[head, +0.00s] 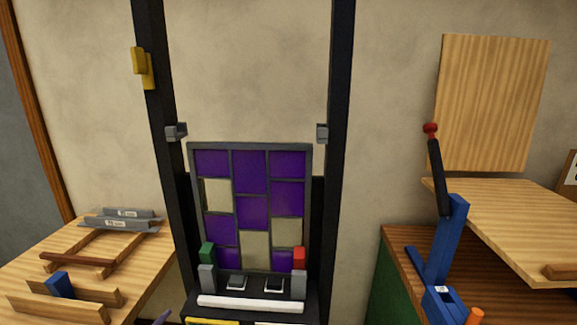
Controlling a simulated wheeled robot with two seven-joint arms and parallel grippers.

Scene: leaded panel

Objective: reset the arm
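A black lever arm (440,178) with a red knob (430,128) rises from a blue stand (448,240) on the right-hand bench. The lever stands nearly upright and leans slightly left. The leaded panel (250,206) stands upright between two dark posts; most of its panes are purple and several are pale or see-through. Neither of my grippers shows in the head view. A small purplish tip (162,317) at the bottom edge is too cut off to identify.
Dark posts (340,110) flank the panel, with grey clamps (322,133) and a yellow block (143,67). A left wooden bench (150,250) holds grey bars (120,222) and wooden racks (65,300). A wooden board (490,100) stands behind the right bench. An orange piece (475,316) is at bottom right.

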